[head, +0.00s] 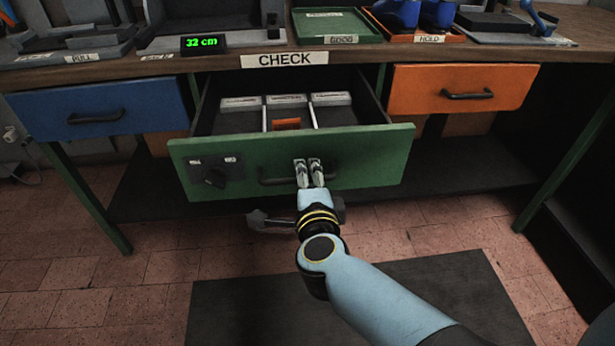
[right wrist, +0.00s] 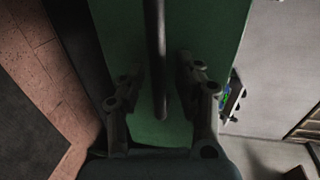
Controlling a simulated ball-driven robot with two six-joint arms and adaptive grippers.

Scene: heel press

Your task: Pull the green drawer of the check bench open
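The green drawer (head: 370,158) of the check bench (head: 355,55) stands pulled out, with its inside showing. Its dark bar handle (head: 272,182) is on the front; it also shows in the right wrist view (right wrist: 154,50). My right gripper (head: 308,172) is at the handle. In the right wrist view its fingers (right wrist: 160,82) stand on either side of the bar, with a visible gap to it on both sides. The drawer holds grey labelled blocks (head: 286,100) and an orange piece (head: 286,124). My left gripper is out of view.
A blue drawer (head: 90,122) at left and an orange drawer (head: 425,95) at right look shut. Green and orange trays (head: 335,38) (head: 455,37) stand on the bench. Green legs (head: 85,195) flank the space.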

